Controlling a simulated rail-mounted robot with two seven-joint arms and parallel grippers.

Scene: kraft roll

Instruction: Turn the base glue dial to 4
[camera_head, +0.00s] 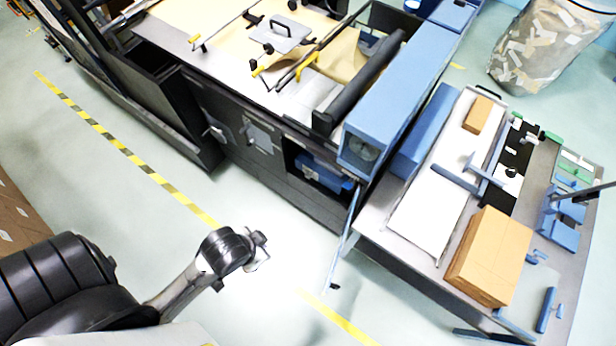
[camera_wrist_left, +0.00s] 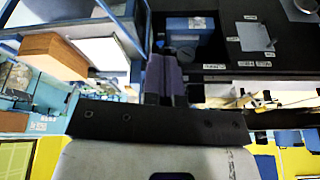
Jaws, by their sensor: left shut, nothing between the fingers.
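The base glue dial cannot be made out for certain in either view. A blue unit (camera_head: 322,174) sits in an open dark bay low in the machine's side. In the left wrist view a blue box (camera_wrist_left: 190,27) with a small pale label shows in a dark recess, just beyond the fingertips. My left gripper (camera_head: 259,250) is over the floor in front of the machine, apart from it. In the left wrist view its fingers (camera_wrist_left: 166,75) are together and empty. My right gripper is not in view.
The dark machine (camera_head: 270,185) spans the top middle. A bench (camera_head: 390,250) at right carries a cardboard box (camera_head: 488,257) and blue tools. A thin blue bar (camera_head: 346,238) slants down between machine and bench. The floor around my left gripper is clear, with striped tape (camera_head: 130,155).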

